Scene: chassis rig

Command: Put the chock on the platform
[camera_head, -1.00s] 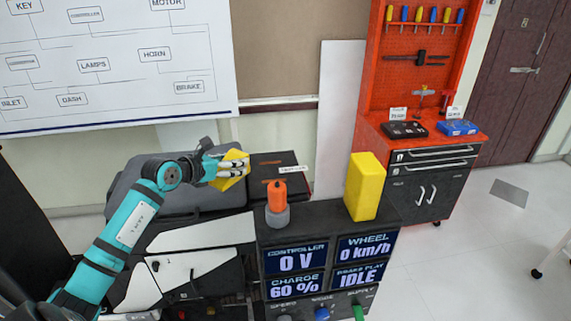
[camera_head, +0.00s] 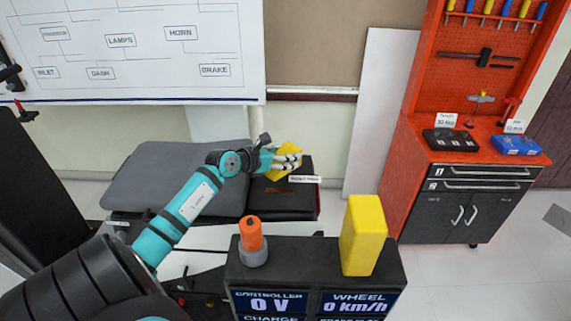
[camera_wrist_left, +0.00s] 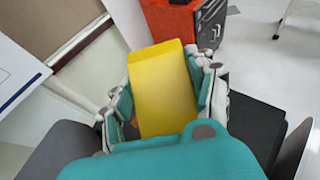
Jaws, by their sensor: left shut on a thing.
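A yellow wedge-like chock (camera_head: 288,148) is held in my left gripper (camera_head: 286,162), whose fingers close around its sides. The left wrist view shows the chock (camera_wrist_left: 163,88) between the white and teal fingers, its broad yellow face toward the camera. A black flat-topped surface with a white label, probably the platform (camera_head: 285,204), lies beside the grey seat. The gripper and chock appear over its back part; the gap beneath them cannot be judged. My right gripper is out of view.
A console (camera_head: 310,260) with displays stands in front, carrying an orange-topped piece (camera_head: 251,237) and another yellow block (camera_head: 363,235). The grey seat (camera_head: 175,175) is to the left. A red tool cabinet (camera_head: 470,155) stands at the right.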

